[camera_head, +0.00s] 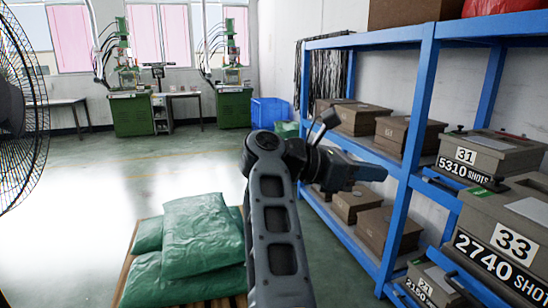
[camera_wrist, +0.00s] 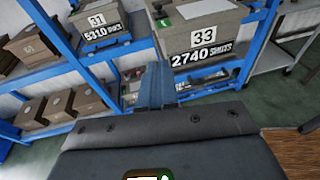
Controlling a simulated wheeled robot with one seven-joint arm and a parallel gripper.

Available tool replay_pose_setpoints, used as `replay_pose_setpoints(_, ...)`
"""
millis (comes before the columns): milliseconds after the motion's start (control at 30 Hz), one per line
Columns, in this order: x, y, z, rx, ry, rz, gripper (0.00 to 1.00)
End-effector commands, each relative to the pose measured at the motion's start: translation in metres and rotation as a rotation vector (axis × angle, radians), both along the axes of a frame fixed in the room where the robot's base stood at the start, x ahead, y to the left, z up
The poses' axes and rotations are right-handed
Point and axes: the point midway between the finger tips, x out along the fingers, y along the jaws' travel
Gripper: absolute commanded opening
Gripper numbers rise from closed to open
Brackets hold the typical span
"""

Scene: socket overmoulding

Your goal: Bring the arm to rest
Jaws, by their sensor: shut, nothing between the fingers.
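My arm rises from the bottom of the head view and bends at a dark joint. My gripper (camera_head: 376,172) extends to the right from there, in front of the blue shelf rack (camera_head: 416,130). It is shut and empty. In the wrist view, a dark grey part of my own wrist fills the bottom. Beyond it are mould boxes marked 31 (camera_wrist: 98,24) and 33 (camera_wrist: 203,35) on the rack. I cannot tell from the head view how far the gripper tip is from the rack.
Green sacks (camera_head: 195,240) lie on a pallet at the lower left. Brown boxes (camera_head: 398,135) fill the rack's left shelves. A black fan (camera_head: 22,105) stands at the left edge. Green machines (camera_head: 132,112) and a blue bin (camera_head: 270,112) stand at the back. The middle floor is clear.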

Motion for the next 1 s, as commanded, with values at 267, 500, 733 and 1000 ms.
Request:
replay_pose_setpoints(267, -0.007, -0.018, -0.009, -0.086, 0.030, 0.004, 0.00)
replay_pose_setpoints(500, -0.019, -0.042, -0.020, -0.214, 0.080, 0.010, 0.00)
replay_pose_setpoints(733, -0.042, -0.072, -0.035, -0.410, 0.174, 0.021, 0.00)
replay_pose_setpoints(1000, -0.095, -0.112, -0.058, -0.794, 0.411, 0.052, 0.00)
